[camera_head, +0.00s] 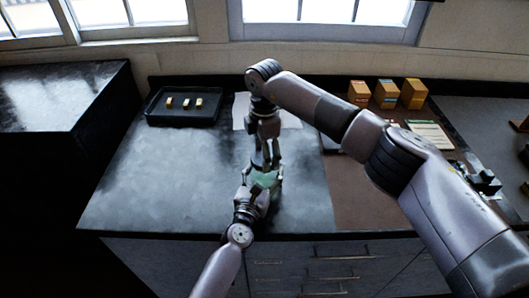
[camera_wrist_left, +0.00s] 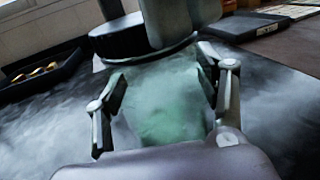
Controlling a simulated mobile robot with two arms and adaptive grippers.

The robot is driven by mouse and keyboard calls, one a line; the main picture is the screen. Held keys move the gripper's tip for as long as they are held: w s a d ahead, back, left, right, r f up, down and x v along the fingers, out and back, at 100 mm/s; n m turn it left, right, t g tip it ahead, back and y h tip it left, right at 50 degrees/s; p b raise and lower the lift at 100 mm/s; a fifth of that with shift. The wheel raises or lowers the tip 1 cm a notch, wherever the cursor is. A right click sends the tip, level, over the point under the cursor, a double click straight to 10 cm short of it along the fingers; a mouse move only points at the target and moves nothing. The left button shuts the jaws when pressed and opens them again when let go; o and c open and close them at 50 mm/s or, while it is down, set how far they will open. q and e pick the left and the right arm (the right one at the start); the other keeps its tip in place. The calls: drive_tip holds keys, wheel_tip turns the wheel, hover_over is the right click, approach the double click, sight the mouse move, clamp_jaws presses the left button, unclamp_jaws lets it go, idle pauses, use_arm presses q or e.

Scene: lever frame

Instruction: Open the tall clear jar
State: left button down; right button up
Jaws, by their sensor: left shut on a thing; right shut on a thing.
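The clear, greenish jar (camera_head: 266,180) stands near the front of the counter, mostly hidden by my two grippers. My left gripper (camera_head: 258,187) comes in low from the front and is shut around the jar's body. In the left wrist view the jar (camera_wrist_left: 165,105) fills the space between the fingers of this gripper (camera_wrist_left: 165,95). A dark, round lid (camera_wrist_left: 115,38) sits at the jar's top. My right gripper (camera_head: 265,160) reaches down from above and is shut at the jar's top, on the lid. Its fingertips are partly hidden.
A black tray (camera_head: 160,121) with 3 small yellowish pieces lies at the back left. Three orange-brown boxes (camera_head: 387,95) stand at the back right. White paper (camera_head: 240,112) lies behind my right gripper. The left of the grey counter (camera_head: 150,180) is clear.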

drive_tip(key=c, duration=0.4)
drive_tip(key=n, duration=2.2)
drive_tip(key=shift+n, duration=0.4)
drive_tip(key=n, duration=0.3)
drive_tip(key=shift+r+n, duration=0.1)
drive_tip(key=shift+n, duration=0.3)
drive_tip(key=n, duration=0.9)
